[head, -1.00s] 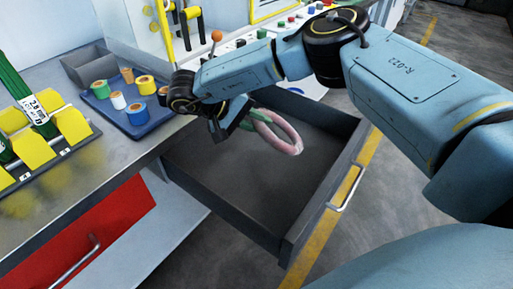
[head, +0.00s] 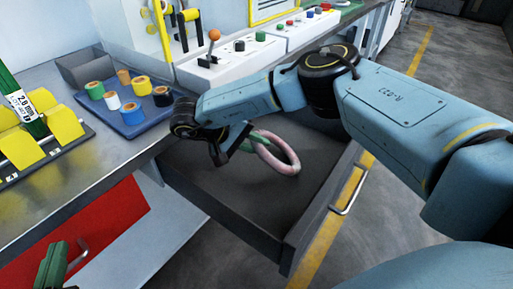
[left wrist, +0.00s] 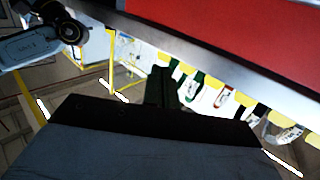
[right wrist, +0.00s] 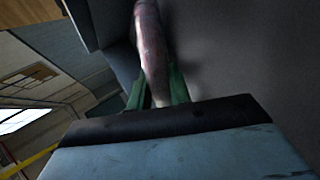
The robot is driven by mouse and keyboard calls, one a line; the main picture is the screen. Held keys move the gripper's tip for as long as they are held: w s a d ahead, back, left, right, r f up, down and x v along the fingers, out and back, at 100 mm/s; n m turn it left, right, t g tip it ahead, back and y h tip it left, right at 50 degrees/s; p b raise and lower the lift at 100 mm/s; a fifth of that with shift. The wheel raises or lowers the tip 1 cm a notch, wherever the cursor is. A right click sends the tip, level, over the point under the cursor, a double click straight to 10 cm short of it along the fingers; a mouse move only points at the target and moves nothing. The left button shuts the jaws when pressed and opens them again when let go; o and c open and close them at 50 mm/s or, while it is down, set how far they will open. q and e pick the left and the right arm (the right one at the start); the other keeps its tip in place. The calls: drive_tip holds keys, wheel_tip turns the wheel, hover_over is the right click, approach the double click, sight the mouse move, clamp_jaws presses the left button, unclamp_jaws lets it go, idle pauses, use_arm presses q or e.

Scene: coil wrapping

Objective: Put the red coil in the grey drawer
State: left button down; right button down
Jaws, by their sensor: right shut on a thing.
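The coil (head: 278,156) is a pinkish-red ring with a pale wrapped look. My right gripper (head: 246,142) is shut on its left side, and the coil is over the open grey drawer (head: 230,192). The right wrist view shows the coil (right wrist: 152,50) between the green fingers (right wrist: 158,88), close to grey drawer surfaces. I cannot tell whether it touches the drawer floor. My left gripper (head: 52,268) is low at the left, in front of the red cabinet front. Its green fingers (left wrist: 165,88) look closed together and empty in the left wrist view.
A blue tray (head: 128,122) with several tape rolls stands on the bench left of the drawer. A yellow rack (head: 60,127) holds a green coil (head: 22,90). The drawer handle (head: 350,190) faces the floor aisle. A control panel (head: 240,62) stands behind.

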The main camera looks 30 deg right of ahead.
use_arm(q)
drive_tip(key=shift+d+r+t, duration=0.1)
drive_tip(key=shift+r+t, duration=0.3)
drive_tip(key=shift+r, duration=0.1)
use_arm(e)
drive_tip(key=shift+f, duration=0.1)
use_arm(q)
drive_tip(key=shift+r, duration=0.1)
use_arm(e)
drive_tip(key=shift+f, duration=0.15)
drive_tip(key=c, duration=1.3)
unclamp_jaws()
drive_tip(key=p+v, duration=0.2)
drive_tip(key=v, duration=0.4)
drive_tip(key=shift+a+r, duration=0.25)
drive_tip(key=shift+r, duration=0.1)
use_arm(q)
drive_tip(key=s+a+f+g+y, duration=0.2)
drive_tip(key=s+a+f+g, duration=0.1)
drive_tip(key=f+g, duration=0.4)
drive_tip(key=shift+s+a+f+p, duration=0.15)
drive_tip(key=shift+s+f+p, duration=0.35)
drive_tip(key=shift+f, duration=1.2)
use_arm(e)
drive_tip(key=shift+w+a+r, duration=0.1)
drive_tip(key=shift+a+r, duration=0.15)
drive_tip(key=shift+a, duration=0.1)
use_arm(q)
drive_tip(key=shift+s+g, duration=0.1)
drive_tip(key=shift+g, duration=0.2)
